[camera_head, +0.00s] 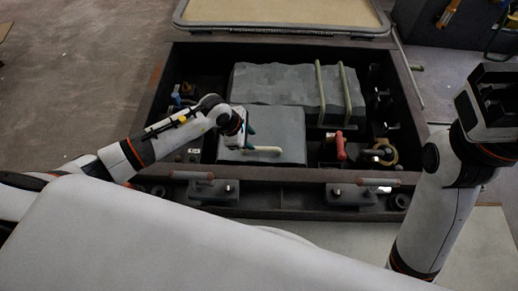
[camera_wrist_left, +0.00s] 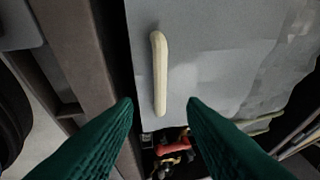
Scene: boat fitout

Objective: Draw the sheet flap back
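The sheet flap (camera_head: 285,124) is a smooth light grey panel lying over the front of a darker grey rumpled sheet (camera_head: 275,84), inside a dark open box. A cream bar handle (camera_head: 266,150) sits near its front edge. My left gripper (camera_head: 250,139) is over the flap, close to the handle's left end. In the left wrist view its green fingers (camera_wrist_left: 161,102) are open, and the cream handle (camera_wrist_left: 159,70) shows between and beyond their tips; contact cannot be told. My right gripper (camera_head: 497,95) is raised at the far right, away from the flap; its fingers are not clear.
A red-handled fitting (camera_head: 340,147) and a brass ring fitting (camera_head: 384,153) stand right of the flap. Two pale straps (camera_head: 321,92) cross the rear sheet. The box's dark front rim (camera_head: 275,174) carries latches. A raised lid (camera_head: 280,14) is behind.

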